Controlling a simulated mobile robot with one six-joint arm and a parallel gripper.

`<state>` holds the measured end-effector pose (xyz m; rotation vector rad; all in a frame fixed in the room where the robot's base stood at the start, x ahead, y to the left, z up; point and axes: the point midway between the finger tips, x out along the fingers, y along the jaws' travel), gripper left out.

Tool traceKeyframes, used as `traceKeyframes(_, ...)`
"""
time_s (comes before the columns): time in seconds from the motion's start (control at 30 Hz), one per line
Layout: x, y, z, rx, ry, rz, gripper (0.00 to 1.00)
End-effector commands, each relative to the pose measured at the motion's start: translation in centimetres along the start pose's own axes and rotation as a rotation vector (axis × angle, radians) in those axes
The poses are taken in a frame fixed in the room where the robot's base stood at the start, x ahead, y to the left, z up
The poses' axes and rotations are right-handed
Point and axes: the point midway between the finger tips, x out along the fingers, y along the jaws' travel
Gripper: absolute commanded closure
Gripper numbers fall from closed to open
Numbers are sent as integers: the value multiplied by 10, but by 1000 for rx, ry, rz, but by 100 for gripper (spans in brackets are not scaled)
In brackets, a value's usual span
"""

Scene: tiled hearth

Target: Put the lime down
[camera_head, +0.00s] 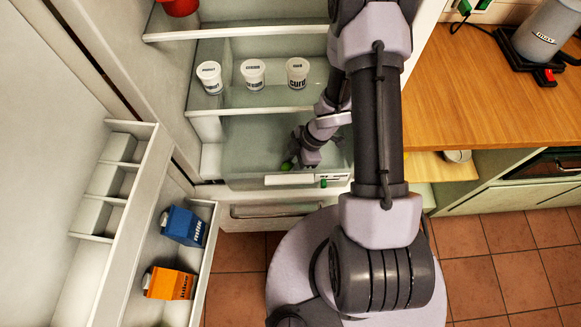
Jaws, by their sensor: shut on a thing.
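The lime (287,166) is a small green thing low in the open fridge (240,165). My gripper (294,160) reaches in from the upper right and is shut on the lime. It is over the clear lower compartment, just behind its white front edge (283,180). My arm hides part of the fridge's right side. I cannot tell whether the lime touches the compartment floor.
Three white curd cups (253,75) stand on the shelf above. A red pot (180,6) is higher up. The open door at left holds a blue milk carton (184,226) and an orange carton (169,284). A wooden counter (480,95) is at right.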

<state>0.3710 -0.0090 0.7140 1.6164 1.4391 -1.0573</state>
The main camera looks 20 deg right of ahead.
Motion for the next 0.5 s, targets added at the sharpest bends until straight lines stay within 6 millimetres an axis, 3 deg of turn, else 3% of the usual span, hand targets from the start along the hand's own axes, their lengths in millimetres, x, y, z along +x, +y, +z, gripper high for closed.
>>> traceKeyframes(0.03,7,0,3,0,0,0,100)
traceKeyframes(0.33,6,0,2,1,0,0,100)
traceKeyframes(0.37,5,0,2,1,0,0,57)
traceKeyframes(0.43,5,0,2,1,0,0,44)
traceKeyframes(0.5,5,0,2,1,0,0,41)
